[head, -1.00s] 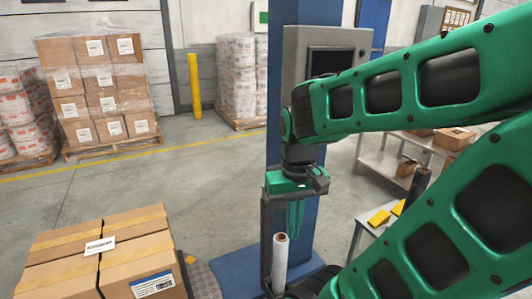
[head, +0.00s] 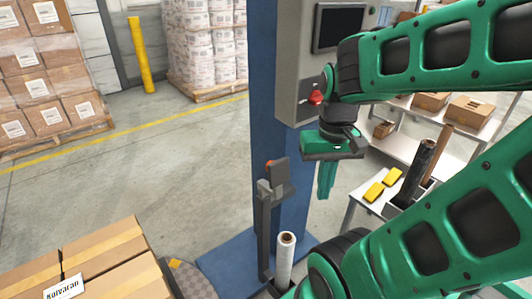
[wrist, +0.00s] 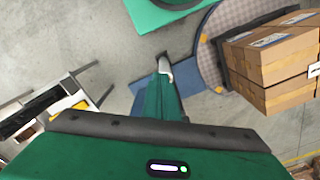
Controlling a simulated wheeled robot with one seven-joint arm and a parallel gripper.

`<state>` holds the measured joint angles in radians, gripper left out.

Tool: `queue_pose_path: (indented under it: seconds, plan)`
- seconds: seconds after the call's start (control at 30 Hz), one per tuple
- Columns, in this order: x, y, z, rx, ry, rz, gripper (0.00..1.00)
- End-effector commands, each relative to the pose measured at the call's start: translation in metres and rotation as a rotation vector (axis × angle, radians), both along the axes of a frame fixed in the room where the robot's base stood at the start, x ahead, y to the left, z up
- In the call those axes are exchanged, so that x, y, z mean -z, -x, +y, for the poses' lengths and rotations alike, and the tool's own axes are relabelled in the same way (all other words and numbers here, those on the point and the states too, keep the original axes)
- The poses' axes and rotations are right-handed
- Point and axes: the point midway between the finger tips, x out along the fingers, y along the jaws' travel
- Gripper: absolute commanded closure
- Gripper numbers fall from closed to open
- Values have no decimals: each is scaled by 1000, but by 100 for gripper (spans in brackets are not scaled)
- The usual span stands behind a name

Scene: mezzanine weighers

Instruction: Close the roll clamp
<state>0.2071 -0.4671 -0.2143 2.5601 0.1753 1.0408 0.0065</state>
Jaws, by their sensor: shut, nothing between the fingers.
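The roll clamp (head: 281,178) is a dark grey plate at the top of a thin upright bracket beside the blue mast. It stands tilted up, apart from the white film roll (head: 285,262), which stands upright below it with its top end uncovered. My gripper (head: 326,182) hangs fingers down to the right of the clamp, with a visible gap between them in the picture. Its green fingers are together and hold nothing. In the wrist view my gripper (wrist: 164,72) points toward the floor, and I cannot clearly make out the clamp there.
A grey control box (head: 308,75) with a red button is on the blue mast (head: 263,120). Taped cartons (head: 105,265) stand at lower left. The floor between is clear.

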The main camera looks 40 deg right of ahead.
Motion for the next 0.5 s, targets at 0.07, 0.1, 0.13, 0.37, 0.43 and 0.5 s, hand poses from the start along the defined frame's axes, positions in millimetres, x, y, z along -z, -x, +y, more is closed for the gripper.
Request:
queue_pose_path:
  seconds: [0.07, 0.1, 0.13, 0.37, 0.43, 0.5]
  plan:
    - [0, 0, 0, -2, 0, 0, 100]
    - [-3, 4, 1, -8, 3, -9, 100]
    - [-5, 6, 1, -19, 7, -22, 100]
    - [-15, -89, 48, -300, 86, -178, 100]
    - [-22, -127, 70, -405, 100, -232, 100]
    - [-27, -156, 84, -477, 105, -252, 100]
